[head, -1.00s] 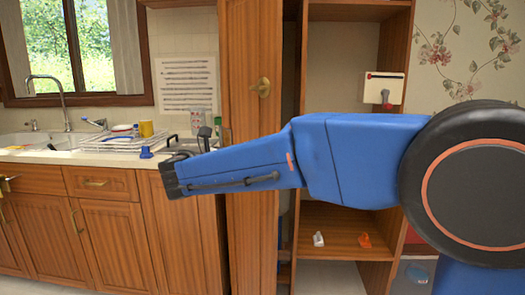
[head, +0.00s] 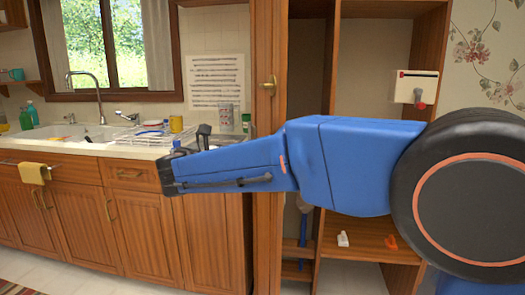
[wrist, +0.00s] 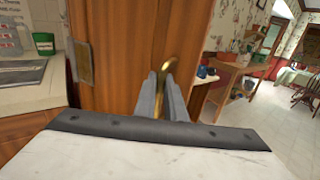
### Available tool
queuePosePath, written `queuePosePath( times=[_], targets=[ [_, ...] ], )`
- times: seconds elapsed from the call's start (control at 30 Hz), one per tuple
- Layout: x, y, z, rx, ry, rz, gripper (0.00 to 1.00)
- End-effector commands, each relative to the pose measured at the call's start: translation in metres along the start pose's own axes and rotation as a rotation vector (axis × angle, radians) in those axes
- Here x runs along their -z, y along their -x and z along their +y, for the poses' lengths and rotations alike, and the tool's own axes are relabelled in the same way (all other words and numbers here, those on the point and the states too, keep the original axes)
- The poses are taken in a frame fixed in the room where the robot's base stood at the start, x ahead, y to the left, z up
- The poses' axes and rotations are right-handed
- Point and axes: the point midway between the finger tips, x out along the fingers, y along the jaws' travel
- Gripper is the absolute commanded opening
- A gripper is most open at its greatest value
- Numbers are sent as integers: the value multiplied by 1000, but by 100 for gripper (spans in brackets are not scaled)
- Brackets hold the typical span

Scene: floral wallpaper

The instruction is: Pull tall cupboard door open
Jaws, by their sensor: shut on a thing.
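The tall cupboard (head: 373,60) stands open right of centre in the head view, its shelves showing. Its wooden door (head: 267,135) stands swung out and nearly edge-on at the left of the opening, with a brass fitting (head: 268,86) on it. My gripper (wrist: 162,94) is shut on the brass handle (wrist: 171,71) of the door. In the head view I cannot make out the fingers, and my blue arm covers part of the door and cupboard.
The counter (head: 110,147) with sink and dish rack runs left of the cupboard. A yellow towel (head: 34,172) hangs on its front. Small white (head: 343,239) and orange (head: 391,242) items lie on a low shelf. Open floor (wrist: 270,125) shows at right in the wrist view.

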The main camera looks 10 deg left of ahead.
Motion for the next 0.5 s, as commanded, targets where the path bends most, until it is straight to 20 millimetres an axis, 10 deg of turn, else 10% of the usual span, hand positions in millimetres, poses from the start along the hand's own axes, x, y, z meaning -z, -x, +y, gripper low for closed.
queuePosePath(
  times=[0.07, 0.1, 0.5],
  targets=[
    [0, 0, -1, 1, 0, 1, 0],
    [0, 0, -1, 1, 0, 1, 18],
    [0, 5, 0, -1, 0, 0, 18]
  ],
)
